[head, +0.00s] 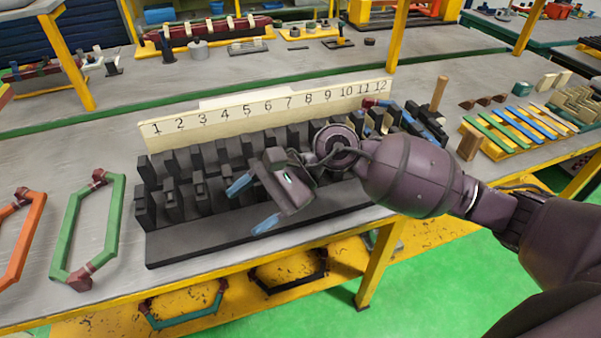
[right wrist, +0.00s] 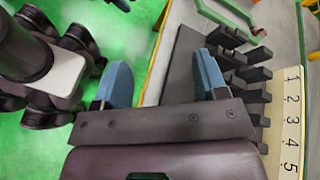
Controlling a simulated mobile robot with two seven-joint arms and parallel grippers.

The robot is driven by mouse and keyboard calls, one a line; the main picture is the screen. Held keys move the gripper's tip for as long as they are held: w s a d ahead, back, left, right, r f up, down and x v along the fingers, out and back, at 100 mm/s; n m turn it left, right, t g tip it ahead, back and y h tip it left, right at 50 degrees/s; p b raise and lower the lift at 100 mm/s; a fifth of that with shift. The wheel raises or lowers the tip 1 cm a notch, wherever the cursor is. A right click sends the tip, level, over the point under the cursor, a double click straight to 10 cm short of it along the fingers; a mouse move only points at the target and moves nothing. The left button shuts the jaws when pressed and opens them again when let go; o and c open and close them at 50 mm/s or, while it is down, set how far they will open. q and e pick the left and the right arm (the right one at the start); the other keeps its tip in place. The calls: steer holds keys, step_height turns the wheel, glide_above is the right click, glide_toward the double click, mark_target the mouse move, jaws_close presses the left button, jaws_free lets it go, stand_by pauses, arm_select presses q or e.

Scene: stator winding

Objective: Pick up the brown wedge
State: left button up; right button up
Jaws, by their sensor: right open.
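Several small dark brown wedge-like pieces (head: 484,101) lie in a row at the right of the table in the head view. I cannot tell which one is the task's brown wedge. My right gripper (head: 252,206) is open, with its blue fingertips apart above the front left part of the black stator block. It is well to the left of the brown pieces. In the right wrist view the open gripper (right wrist: 160,80) has nothing between its fingers, and no brown wedge shows there. My left gripper is not in view.
The black stator block (head: 190,245) stands before a board numbered 1 to 12 (head: 262,105). Green (head: 113,220) and orange (head: 36,230) coils lie left. Coloured strips (head: 520,122), a light brown block (head: 470,142) and an upright wooden piece (head: 438,93) are right.

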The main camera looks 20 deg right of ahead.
steer(key=w+d+r+n+t+h+b, duration=0.2)
steer(key=w+d+n+t+h, duration=0.4)
steer(key=w+d+n+h, duration=0.6)
steer(key=shift+m, duration=0.7)
steer(key=x, duration=0.3)
steer(key=d+x, duration=0.1)
steer(key=x, duration=0.5)
steer(key=shift+s+d+f, duration=0.15)
steer(key=shift+d+f, duration=0.1)
steer(key=shift+d, duration=0.15)
steer(key=shift+w+f, duration=0.25)
steer(key=shift+f, duration=0.25)
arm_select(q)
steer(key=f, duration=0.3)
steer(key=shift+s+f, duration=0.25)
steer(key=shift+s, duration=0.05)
arm_select(e)
steer(key=c, duration=1)
steer(key=shift+r, duration=0.1)
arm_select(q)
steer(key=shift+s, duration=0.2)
arm_select(e)
step_height(320, 180, up, 20)
steer(key=shift+f, duration=0.1)
